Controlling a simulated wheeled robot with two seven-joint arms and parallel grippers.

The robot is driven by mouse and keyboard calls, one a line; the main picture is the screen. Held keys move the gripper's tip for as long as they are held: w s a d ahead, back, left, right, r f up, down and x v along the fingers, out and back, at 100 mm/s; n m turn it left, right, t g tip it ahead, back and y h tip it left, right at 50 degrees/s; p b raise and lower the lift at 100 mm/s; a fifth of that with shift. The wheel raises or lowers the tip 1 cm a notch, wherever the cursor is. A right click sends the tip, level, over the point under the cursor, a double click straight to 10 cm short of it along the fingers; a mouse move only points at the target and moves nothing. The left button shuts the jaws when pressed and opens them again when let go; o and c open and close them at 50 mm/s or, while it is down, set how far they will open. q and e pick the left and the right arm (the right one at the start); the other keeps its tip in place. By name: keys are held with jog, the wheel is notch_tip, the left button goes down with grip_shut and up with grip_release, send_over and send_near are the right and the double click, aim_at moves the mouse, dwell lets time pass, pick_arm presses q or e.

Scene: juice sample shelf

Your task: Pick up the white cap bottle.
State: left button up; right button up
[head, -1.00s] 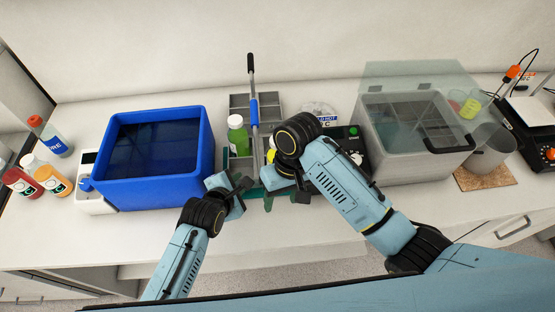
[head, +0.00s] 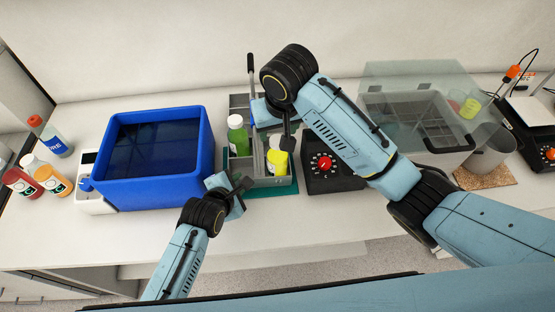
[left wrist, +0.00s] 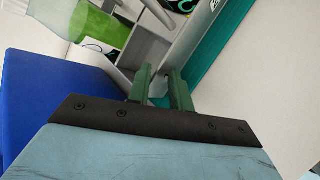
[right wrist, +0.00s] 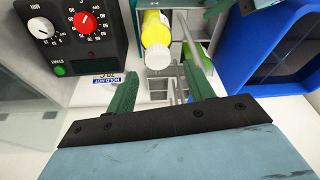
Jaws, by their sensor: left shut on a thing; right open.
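A yellow bottle (head: 278,161) with a white cap stands in the grey carrier (head: 272,182). It also shows in the right wrist view (right wrist: 156,30), its white cap (right wrist: 158,66) toward the camera. A green bottle (head: 238,138), also pale-capped, stands to its left in the carrier. My right gripper (head: 287,138) is open and empty, above the carrier beside the yellow bottle; its fingers (right wrist: 158,92) are spread in the right wrist view. My left gripper (head: 242,187) is at the carrier's near left corner, its fingers (left wrist: 160,92) shut on what looks like the carrier's edge.
A blue tub (head: 205,165) stands left of the carrier. A black device with a red dial (head: 325,164) stands close on its right, with a grey lidded bath (head: 448,153) beyond. Several bottles, including an orange one (head: 50,180), stand far left. The front counter is clear.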

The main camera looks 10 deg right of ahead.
aim_at(278, 142)
jog(key=shift+x, duration=2.75)
jog(key=shift+d, duration=0.2)
grip_shut()
